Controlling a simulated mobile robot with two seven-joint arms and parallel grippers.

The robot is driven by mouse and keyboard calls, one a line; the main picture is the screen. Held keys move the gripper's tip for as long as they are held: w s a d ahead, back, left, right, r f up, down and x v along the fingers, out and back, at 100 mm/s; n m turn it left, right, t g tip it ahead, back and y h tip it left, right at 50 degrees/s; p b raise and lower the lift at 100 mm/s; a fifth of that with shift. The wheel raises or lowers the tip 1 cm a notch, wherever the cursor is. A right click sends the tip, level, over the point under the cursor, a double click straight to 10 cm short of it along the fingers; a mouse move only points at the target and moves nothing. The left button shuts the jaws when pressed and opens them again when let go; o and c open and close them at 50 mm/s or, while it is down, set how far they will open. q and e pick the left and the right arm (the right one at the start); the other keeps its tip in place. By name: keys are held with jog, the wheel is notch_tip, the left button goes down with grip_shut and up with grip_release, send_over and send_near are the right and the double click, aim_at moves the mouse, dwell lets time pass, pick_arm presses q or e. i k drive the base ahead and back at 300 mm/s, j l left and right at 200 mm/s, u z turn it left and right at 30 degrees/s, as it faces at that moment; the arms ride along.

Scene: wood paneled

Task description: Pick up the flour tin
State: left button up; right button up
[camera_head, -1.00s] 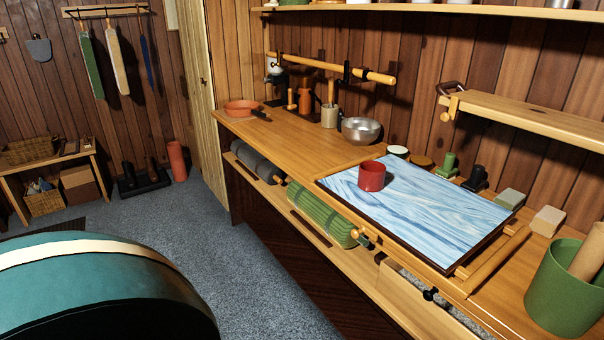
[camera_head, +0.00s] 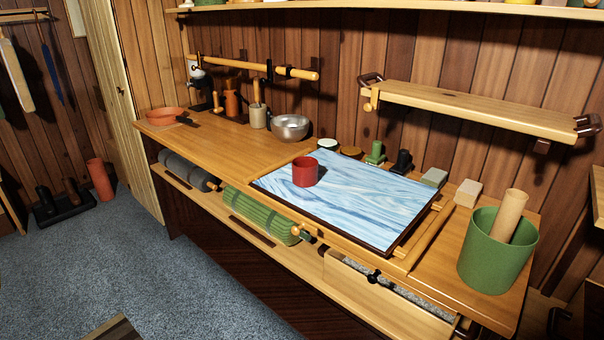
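A small red round container (camera_head: 305,171) stands upright on the blue-and-white patterned board (camera_head: 400,215) on the wooden counter. It has a dark upper opening or top and may be the flour tin, but I see no label to confirm it. Two low round-lidded items stand behind the board, one pale-topped (camera_head: 327,144) and one brown-topped (camera_head: 351,152). Neither of my grippers is in view.
A green bucket (camera_head: 480,262) holding a wooden roller stands at the counter's right. A metal bowl (camera_head: 290,128) and an orange pan (camera_head: 164,116) stand further left. A wooden shelf (camera_head: 470,108) overhangs the back right. Blue-grey floor (camera_head: 190,275) is clear in front.

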aim_at(305, 169)
jog(key=z, duration=0.6)
jog(key=j+z, duration=0.35)
jog(key=i+j+z, duration=0.1)
jog(key=j+z, duration=0.55)
jog(key=l, duration=0.1)
